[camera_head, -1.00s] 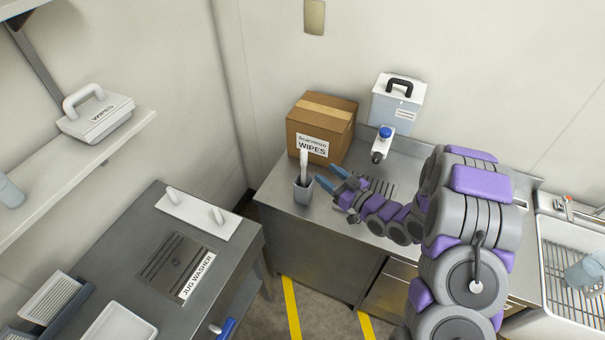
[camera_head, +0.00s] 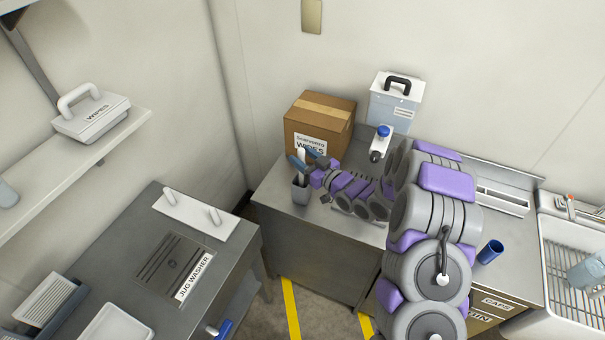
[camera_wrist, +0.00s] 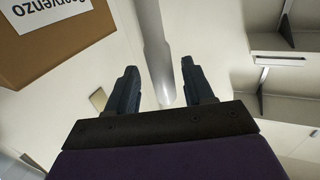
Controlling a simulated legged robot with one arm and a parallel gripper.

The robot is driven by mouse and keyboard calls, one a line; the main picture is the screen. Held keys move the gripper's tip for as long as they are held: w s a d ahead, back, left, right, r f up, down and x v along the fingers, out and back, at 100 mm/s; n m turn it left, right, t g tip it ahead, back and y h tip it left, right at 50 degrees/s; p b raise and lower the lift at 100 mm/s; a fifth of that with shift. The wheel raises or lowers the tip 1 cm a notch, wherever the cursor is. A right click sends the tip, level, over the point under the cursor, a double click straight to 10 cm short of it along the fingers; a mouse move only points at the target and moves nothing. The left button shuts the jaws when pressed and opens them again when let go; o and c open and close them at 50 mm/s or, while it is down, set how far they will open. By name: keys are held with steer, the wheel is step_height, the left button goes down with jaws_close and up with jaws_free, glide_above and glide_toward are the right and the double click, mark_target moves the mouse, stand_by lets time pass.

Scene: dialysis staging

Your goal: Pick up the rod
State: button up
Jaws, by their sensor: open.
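The white rod (camera_head: 301,156) stands upright, slightly tilted, in a small grey cup (camera_head: 300,193) at the left end of the steel counter. My gripper (camera_head: 306,158) is at the rod's upper part, its blue fingers on either side of it. In the wrist view the rod (camera_wrist: 154,45) runs between the two spread fingers of my gripper (camera_wrist: 159,68), with gaps visible on both sides. The gripper is open. The rod's lower end is hidden inside the cup.
A cardboard wipes box (camera_head: 318,112) stands just behind the cup. A white-lidded container (camera_head: 395,105) and a blue-capped bottle (camera_head: 380,143) are to its right. A blue cup (camera_head: 490,251) is beyond my arm, near the sink (camera_head: 570,250). The jug washer bench (camera_head: 215,235) is at left.

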steer(key=shift+w+a, duration=0.2)
steer(key=shift+a, duration=0.35)
steer(key=shift+d, duration=0.15)
jaws_close()
